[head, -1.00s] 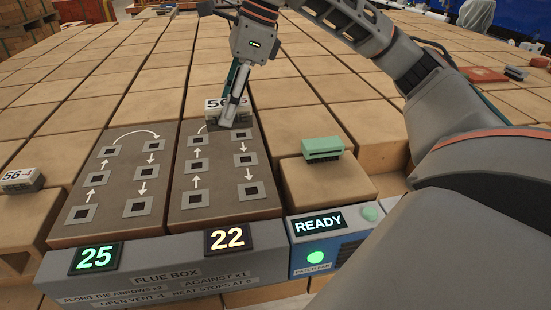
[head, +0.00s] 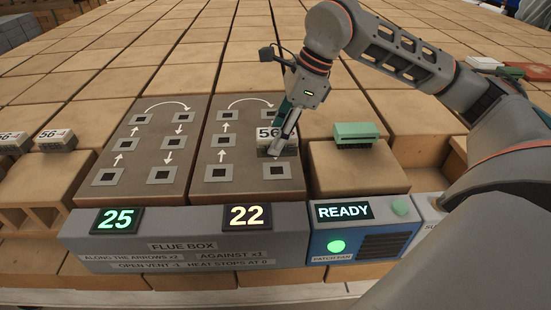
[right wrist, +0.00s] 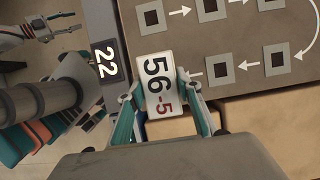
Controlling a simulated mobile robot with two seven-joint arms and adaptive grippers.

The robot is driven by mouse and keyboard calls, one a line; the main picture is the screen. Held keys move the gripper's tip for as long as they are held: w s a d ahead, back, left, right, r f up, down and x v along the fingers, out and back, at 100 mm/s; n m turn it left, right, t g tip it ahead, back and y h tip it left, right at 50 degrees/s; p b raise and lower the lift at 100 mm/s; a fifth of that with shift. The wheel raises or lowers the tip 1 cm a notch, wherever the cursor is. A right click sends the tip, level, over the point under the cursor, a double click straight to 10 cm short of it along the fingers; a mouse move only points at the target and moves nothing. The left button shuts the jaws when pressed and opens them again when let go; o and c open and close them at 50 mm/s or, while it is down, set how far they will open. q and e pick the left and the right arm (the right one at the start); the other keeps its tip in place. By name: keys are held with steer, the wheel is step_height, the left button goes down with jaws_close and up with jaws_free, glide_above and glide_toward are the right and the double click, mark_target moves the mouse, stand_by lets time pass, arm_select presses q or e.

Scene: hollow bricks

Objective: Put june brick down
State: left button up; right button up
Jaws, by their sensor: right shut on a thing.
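My right gripper (head: 285,138) is shut on a small pale brick (head: 268,134) marked 56, with a dark lower part. In the right wrist view its label (right wrist: 158,85) reads 56 and a red -5; no name is readable. The brick is over the near end of the right-hand column of vents on the right flue panel (head: 238,152). It hides the middle vent in the head view and the nearest one in the wrist view. It seems raised above the panel. My left gripper (right wrist: 52,33) appears only in the wrist view, away from the bricks, fingers apart.
The left flue panel (head: 148,150) bears no brick. The flue box front (head: 180,250) shows 25 and 22. Two 56 bricks, including one (head: 55,141), lie at left.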

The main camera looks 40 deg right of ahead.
steer(key=shift+f, duration=1.35)
step_height(320, 180, down, 4)
steer(key=shift+r+b, duration=0.2)
steer(key=shift+b, duration=0.25)
steer(key=shift+r, duration=0.1)
steer(key=shift+f, duration=0.25)
steer(key=o, duration=1.4)
steer(key=shift+o, duration=0.2)
steer(key=shift+r, duration=0.1)
